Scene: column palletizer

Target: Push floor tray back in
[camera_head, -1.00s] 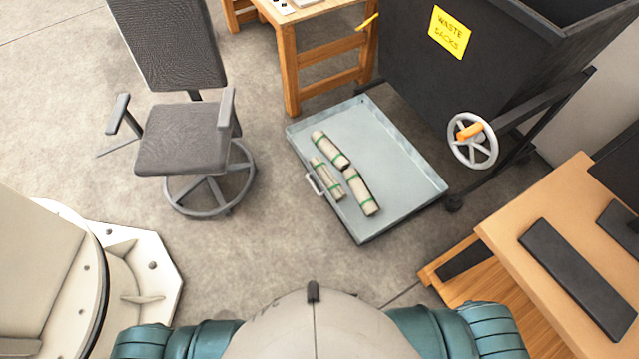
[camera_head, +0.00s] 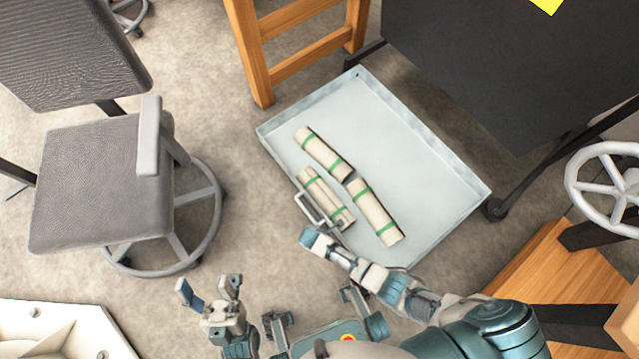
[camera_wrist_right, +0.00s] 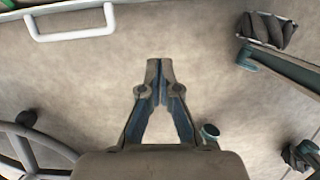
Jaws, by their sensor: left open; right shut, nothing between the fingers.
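Three beige rolls with green bands (camera_head: 322,154) lie in the tray. My right gripper (camera_head: 306,237) is shut and empty close to the handle; in the right wrist view its closed fingertips (camera_wrist_right: 160,62) are apart from the handle. My left gripper (camera_head: 208,285) is open and empty over the floor, left of the tray.
A wooden frame (camera_head: 300,40) is at the back. A grey swivel chair (camera_head: 105,180) stands left. Bare floor lies between chair and tray.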

